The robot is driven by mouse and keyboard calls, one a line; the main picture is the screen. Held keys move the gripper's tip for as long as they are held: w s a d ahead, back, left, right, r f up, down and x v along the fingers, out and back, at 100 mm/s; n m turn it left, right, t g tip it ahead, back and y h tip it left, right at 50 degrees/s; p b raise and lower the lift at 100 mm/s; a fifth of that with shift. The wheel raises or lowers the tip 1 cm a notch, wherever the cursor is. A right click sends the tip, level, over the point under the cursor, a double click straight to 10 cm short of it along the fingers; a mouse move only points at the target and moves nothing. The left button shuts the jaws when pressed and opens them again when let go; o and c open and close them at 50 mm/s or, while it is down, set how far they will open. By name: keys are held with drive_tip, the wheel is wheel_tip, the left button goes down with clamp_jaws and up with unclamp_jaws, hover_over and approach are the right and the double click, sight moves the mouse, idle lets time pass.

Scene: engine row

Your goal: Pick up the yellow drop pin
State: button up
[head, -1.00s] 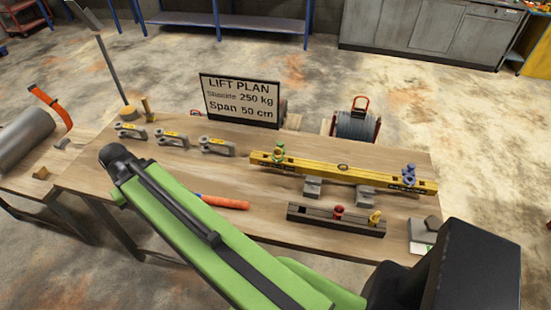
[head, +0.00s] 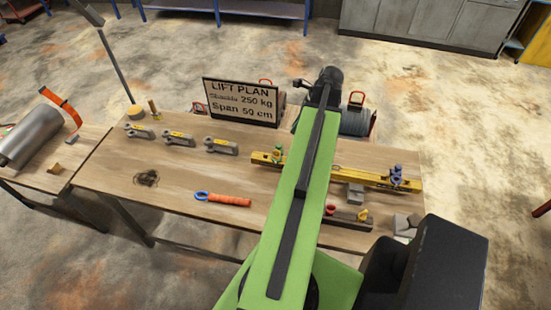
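The yellow drop pin (head: 363,215) stands at the right end of the dark pin rack (head: 346,225), near the table's front right. A red pin (head: 330,209) is in the same rack, to its left. My green arm crosses in front of the rack's left part and hides it. The arm reaches toward the back of the table, and its dark far joint shows between the sign and a drum. My gripper itself cannot be made out in the head view.
Several grey shackles (head: 178,139) and a lift plan sign (head: 240,102) stand farther back. An orange-handled tool (head: 228,200) lies left of my arm.

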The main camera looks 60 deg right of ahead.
drive_tip(key=b, duration=1.1)
approach(278, 150)
drive_tip(key=x, duration=0.5)
drive_tip(key=shift+s+f, duration=0.2)
drive_tip(key=shift+f, duration=0.05)
drive_tip(key=shift+w+a, duration=0.1)
drive_tip(key=b+x, duration=0.5)
drive_tip(key=shift+w+f, duration=0.1)
drive_tip(key=shift+w, duration=0.05)
clamp_jaws()
